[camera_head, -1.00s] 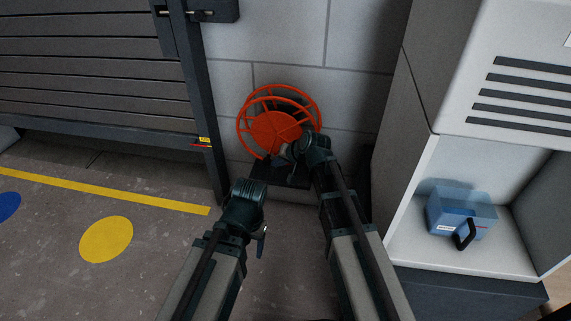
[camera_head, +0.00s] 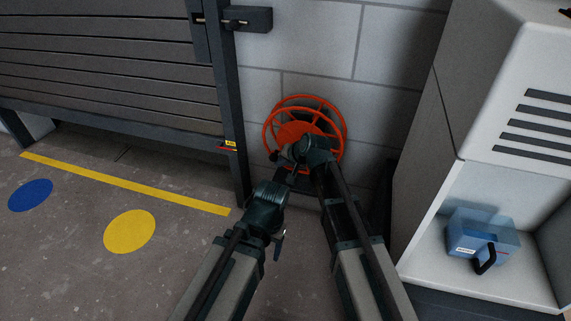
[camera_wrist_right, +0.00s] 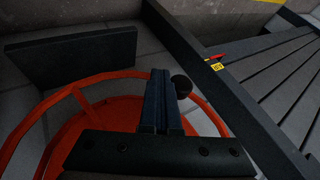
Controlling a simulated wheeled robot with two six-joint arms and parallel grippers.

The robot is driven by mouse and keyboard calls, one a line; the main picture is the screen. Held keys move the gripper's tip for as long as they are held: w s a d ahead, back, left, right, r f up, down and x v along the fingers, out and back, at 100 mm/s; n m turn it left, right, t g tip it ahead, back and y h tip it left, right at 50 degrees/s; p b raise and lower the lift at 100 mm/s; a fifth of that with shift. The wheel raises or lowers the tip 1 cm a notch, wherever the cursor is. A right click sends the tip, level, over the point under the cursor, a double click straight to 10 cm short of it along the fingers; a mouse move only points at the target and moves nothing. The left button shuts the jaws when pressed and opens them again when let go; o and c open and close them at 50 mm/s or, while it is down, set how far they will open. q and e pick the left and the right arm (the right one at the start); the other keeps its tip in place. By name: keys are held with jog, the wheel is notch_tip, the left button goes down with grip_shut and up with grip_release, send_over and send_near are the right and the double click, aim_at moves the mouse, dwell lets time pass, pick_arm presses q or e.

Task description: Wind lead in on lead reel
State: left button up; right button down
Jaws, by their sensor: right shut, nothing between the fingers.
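The orange lead reel (camera_head: 305,102) stands against the block wall in the head view, with spoked round rims. My right arm covers its lower front. In the right wrist view its orange rim and disc (camera_wrist_right: 100,118) lie around and below my fingers. My right gripper (camera_wrist_right: 161,76) is shut and empty. A round black knob (camera_wrist_right: 182,87) appears just right of its fingertips; I cannot tell whether they touch. The knob also shows at the reel's lower left in the head view (camera_head: 273,156). My left gripper (camera_head: 281,240) is low in front of the reel, its jaws unclear. No lead is distinguishable.
A dark slatted shutter (camera_head: 110,70) with a post stands left of the reel. A pale cabinet (camera_head: 445,150) holding a blue case (camera_head: 482,236) stands on the right. Yellow (camera_head: 130,231) and blue (camera_head: 31,195) floor spots and a yellow line leave open floor at left.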

jog(key=shift+w+a+r+y+b, duration=0.1)
jog(key=shift+a+r+y+b, duration=0.3)
jog(key=shift+y, duration=0.2)
jog(key=shift+a+r+m+t+y, duration=0.15)
jog(key=shift+r+m+t+y, duration=0.15)
jog(key=shift+y, duration=0.1)
dwell(1.1)
jog(key=shift+b, duration=0.3)
